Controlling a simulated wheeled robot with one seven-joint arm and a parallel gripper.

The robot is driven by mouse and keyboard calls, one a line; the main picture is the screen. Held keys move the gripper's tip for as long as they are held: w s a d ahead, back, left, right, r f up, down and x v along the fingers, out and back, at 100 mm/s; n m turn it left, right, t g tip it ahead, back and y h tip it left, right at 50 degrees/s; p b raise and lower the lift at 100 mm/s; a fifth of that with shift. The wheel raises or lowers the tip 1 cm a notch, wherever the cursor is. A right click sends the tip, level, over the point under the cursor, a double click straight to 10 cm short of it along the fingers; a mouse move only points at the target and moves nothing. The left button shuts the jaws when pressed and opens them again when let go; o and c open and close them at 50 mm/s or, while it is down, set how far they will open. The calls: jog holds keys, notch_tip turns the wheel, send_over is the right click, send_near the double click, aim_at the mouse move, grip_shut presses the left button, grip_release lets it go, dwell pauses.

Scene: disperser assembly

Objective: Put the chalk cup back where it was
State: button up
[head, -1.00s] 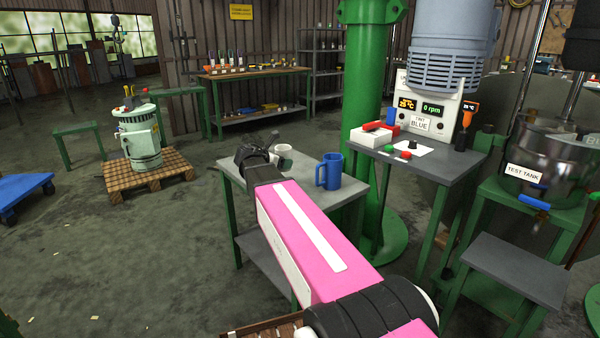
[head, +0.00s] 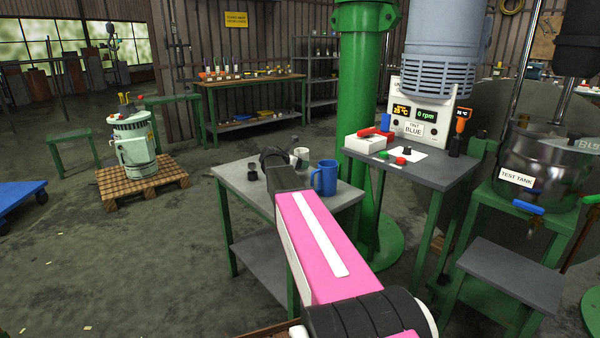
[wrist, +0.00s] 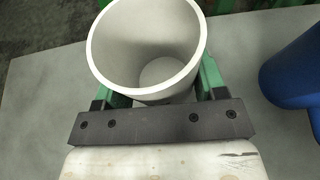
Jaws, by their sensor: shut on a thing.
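The chalk cup (wrist: 150,50) is a plain off-white cup, upright, open at the top and empty inside in the wrist view. My gripper (wrist: 158,88) is shut on it, with a green finger on each side. In the head view the cup (head: 302,153) shows just beyond my dark wrist, over the small grey side table (head: 240,183). My fingers are hidden there. I cannot tell whether the cup's base touches the table top.
A blue mug (head: 325,178) stands on the same table, right of the cup; it also shows in the wrist view (wrist: 294,75). A green column (head: 362,110) rises behind the table. A grey control bench (head: 440,172) stands to the right.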

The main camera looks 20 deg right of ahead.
aim_at(300, 170)
jog(key=shift+d+f, duration=0.15)
jog(key=shift+f, duration=1.95)
jog(key=o, duration=1)
jog(key=shift+w+f, duration=0.1)
jog(key=v, duration=1.2)
